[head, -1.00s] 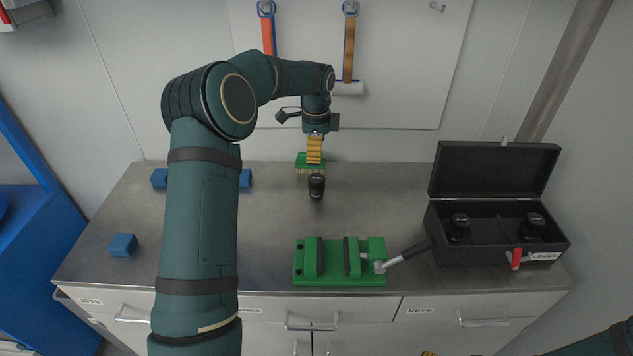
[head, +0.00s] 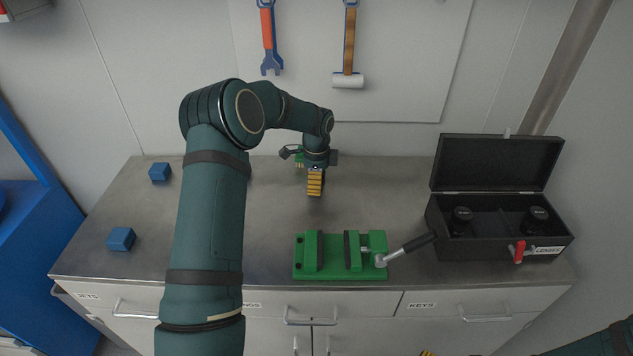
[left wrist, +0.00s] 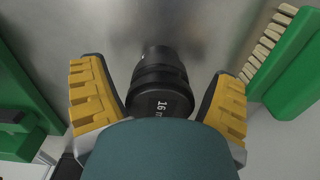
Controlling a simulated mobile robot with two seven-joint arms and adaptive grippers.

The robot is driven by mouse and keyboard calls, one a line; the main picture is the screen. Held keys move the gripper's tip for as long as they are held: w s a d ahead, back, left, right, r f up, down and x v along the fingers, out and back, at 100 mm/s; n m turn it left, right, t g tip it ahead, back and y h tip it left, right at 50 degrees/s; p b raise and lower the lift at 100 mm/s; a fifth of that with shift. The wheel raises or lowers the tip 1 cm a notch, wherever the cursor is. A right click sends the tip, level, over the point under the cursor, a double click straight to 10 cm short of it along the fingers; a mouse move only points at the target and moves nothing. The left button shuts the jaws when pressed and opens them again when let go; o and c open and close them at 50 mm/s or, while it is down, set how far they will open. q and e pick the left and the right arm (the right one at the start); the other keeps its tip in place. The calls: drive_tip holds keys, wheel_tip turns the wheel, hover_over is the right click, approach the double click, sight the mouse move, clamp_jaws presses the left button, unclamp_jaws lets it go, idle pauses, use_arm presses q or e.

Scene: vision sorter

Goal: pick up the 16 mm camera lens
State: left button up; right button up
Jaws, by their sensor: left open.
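The 16 mm lens (left wrist: 160,88) is a black cylinder marked "16" in the left wrist view, between the yellow ribbed fingers of my left gripper (left wrist: 158,72). A gap shows on each side of it, so the fingers are around it but apart. In the head view my left gripper (head: 315,188) points down over the bench's back middle and hides the lens. Only a yellow-and-black tip, seemingly of my right gripper (head: 427,353), shows at the bottom edge; its opening cannot be made out.
A green brush (left wrist: 298,75) lies close beside the right finger. A green vise (head: 310,270) stands in front on the bench (head: 190,235). An open black case (head: 490,250) at the right holds two lenses. Blue blocks (head: 121,239) sit at the left.

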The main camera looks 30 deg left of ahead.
use_arm(q)
drive_tip(key=shift+f, duration=0.25)
drive_tip(key=shift+r, duration=0.1)
drive_tip(key=shift+c, duration=0.4)
drive_tip(key=c, duration=1.3)
drive_tip(key=shift+c, duration=0.2)
